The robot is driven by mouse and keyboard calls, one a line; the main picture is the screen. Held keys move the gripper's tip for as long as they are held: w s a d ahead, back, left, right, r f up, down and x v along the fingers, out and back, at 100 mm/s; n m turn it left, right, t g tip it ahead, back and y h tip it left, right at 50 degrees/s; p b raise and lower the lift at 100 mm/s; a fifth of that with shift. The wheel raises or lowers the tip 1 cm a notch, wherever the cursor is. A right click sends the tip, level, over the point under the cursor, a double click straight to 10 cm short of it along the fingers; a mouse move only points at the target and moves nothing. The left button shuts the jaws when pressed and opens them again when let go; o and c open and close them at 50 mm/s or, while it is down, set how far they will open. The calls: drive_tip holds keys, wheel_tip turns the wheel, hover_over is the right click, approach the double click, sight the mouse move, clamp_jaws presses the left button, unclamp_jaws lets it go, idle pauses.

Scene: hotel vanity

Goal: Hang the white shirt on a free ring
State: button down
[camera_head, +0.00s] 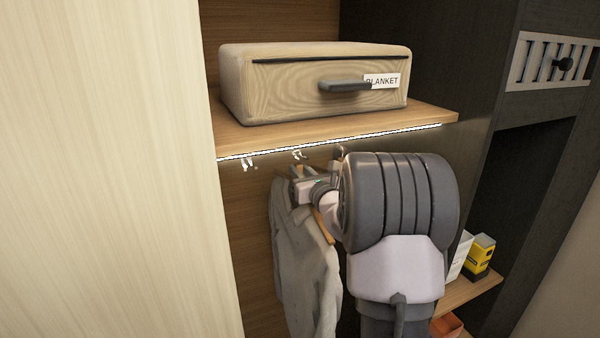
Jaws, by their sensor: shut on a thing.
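The white shirt (300,260), greyish in this light, hangs on a wooden hanger (323,228) below the shelf. My gripper (297,178) is shut at the top of the hanger, just under the rings. One small pale ring (248,163) under the shelf at the left has nothing on it. A middle ring (299,155) is right above my gripper. I cannot tell whether the hanger's hook touches it. Another ring (340,153) sits further right, partly behind my arm. My arm hides the shirt's right side and what is behind it.
A shelf (230,138) with a lit front edge carries a box labelled BLANKET (290,95). A pale panel (110,170) closes off the left. At the lower right, a yellow box (481,252) and a white box (461,255) stand on a lower shelf (475,292), above an orange item (447,326).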

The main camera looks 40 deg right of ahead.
drive_tip(key=shift+f+b, duration=0.4)
drive_tip(key=shift+b, duration=0.1)
idle(0.4)
drive_tip(key=c, duration=1.2)
unclamp_jaws()
